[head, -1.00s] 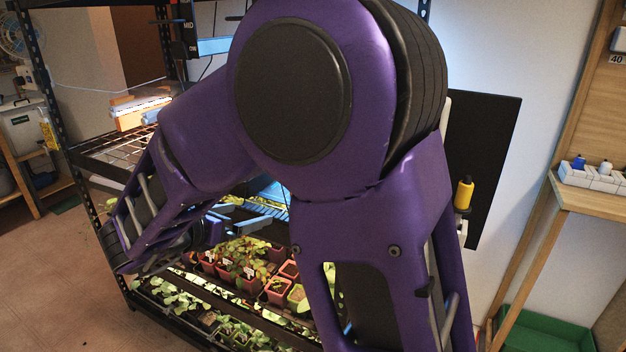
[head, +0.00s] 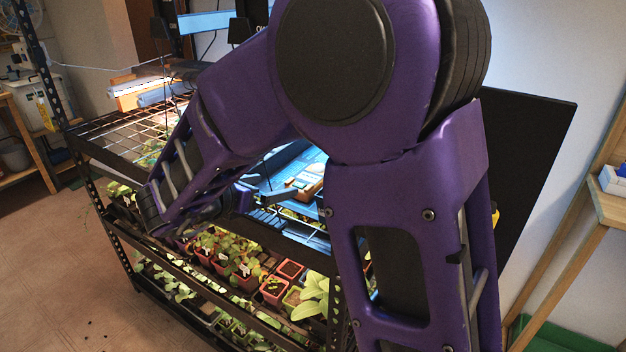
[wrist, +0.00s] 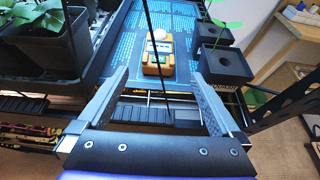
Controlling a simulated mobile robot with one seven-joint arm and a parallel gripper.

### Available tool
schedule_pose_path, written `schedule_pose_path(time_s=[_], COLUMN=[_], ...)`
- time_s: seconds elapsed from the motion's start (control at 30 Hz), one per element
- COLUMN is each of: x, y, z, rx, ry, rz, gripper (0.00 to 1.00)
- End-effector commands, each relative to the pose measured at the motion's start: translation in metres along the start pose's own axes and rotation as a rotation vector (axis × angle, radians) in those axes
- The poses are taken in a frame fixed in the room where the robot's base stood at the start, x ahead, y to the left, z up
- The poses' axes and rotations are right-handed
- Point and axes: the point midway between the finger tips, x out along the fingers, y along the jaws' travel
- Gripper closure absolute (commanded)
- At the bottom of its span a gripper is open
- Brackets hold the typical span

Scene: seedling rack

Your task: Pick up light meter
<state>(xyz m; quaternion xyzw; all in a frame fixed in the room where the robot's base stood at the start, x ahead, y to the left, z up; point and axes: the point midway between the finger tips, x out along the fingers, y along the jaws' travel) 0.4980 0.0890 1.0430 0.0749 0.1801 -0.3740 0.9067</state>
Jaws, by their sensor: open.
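The light meter (wrist: 157,66) is a small yellow-orange body with a white dome on top. In the wrist view it lies on a blue mat (wrist: 125,57) with fine white print, at the upper middle. My gripper (wrist: 163,84) is open and empty. Its fingers stand either side of the meter in the picture, with the meter beyond the tips and apart from them. In the head view my arm hides much of the shelf, and I cannot make out my fingers there.
Black square pots (wrist: 221,66) stand right of the meter. A dark planter with leafy seedlings (wrist: 48,45) is at the left. The rack's metal edge (wrist: 278,108) runs at the right. In the head view, seedlings in red pots (head: 246,280) fill a lower shelf.

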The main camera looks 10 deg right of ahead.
Motion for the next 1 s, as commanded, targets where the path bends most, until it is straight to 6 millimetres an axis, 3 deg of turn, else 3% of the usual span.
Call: schedule_pose_path(time_s=[0.43,0.83,1.0], x=[0.094,0.125,0.151], y=[-0.002,0.000,0.001], z=[-0.001,0.000,0.000], rx=[-0.001,0.000,0.000], ry=[0.001,0.001,0.001], rz=[-0.006,-0.003,-0.004], gripper=[0.00,0.00,0.00])
